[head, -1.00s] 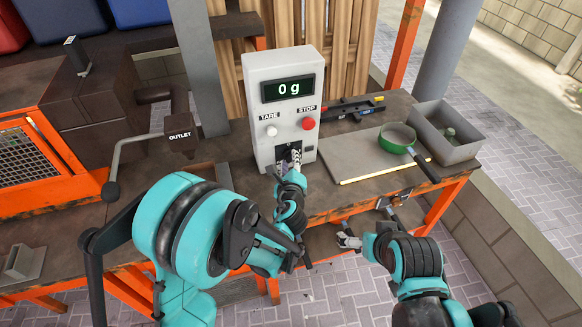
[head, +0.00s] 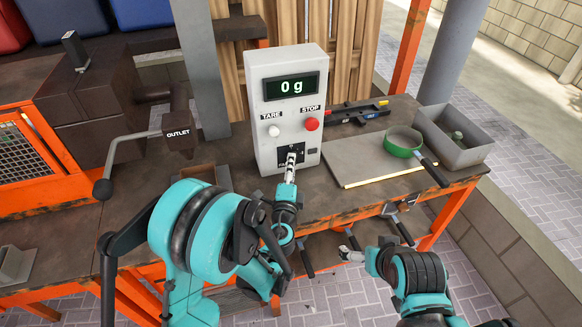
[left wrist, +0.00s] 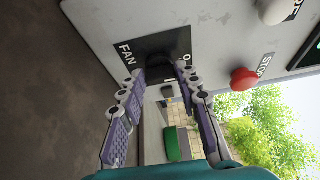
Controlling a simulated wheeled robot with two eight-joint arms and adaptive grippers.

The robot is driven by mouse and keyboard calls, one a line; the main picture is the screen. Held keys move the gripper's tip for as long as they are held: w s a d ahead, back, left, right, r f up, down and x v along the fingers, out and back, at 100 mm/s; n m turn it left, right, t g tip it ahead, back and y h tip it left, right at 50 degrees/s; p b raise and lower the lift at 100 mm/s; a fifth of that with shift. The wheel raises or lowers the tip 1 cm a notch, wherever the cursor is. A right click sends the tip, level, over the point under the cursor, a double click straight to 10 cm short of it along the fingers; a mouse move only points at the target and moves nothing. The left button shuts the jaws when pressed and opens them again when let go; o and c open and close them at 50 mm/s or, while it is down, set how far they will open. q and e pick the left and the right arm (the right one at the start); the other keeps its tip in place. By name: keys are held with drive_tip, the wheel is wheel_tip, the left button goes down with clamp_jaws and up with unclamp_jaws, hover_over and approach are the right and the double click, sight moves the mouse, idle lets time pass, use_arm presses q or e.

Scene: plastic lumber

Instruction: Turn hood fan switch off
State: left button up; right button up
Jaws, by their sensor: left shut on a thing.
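The grey control box (head: 287,75) stands on the workbench and shows "0 g". Its black fan switch plate (head: 284,155) is low on the front, partly covered by my left gripper (head: 291,155). In the left wrist view, the plate (left wrist: 150,45) reads "FAN", with "O" and "I" marks. The dark switch (left wrist: 167,68) lies between the fingertips of my left gripper (left wrist: 164,74), which is shut on it. Which mark the switch points to is hard to tell. My right gripper (head: 350,252) hangs in front of the bench, away from the box; its finger gap is unclear.
Above the switch are a white TARE button (head: 273,130) and a red STOP button (head: 311,124). A green-rimmed sieve (head: 403,142) and a grey bin (head: 455,140) are on the right. A lever by the OUTLET block (head: 178,135) is on the left.

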use_arm(q)
drive_tip(key=shift+w, duration=0.1)
idle(0.4)
drive_tip(key=o, duration=1.1)
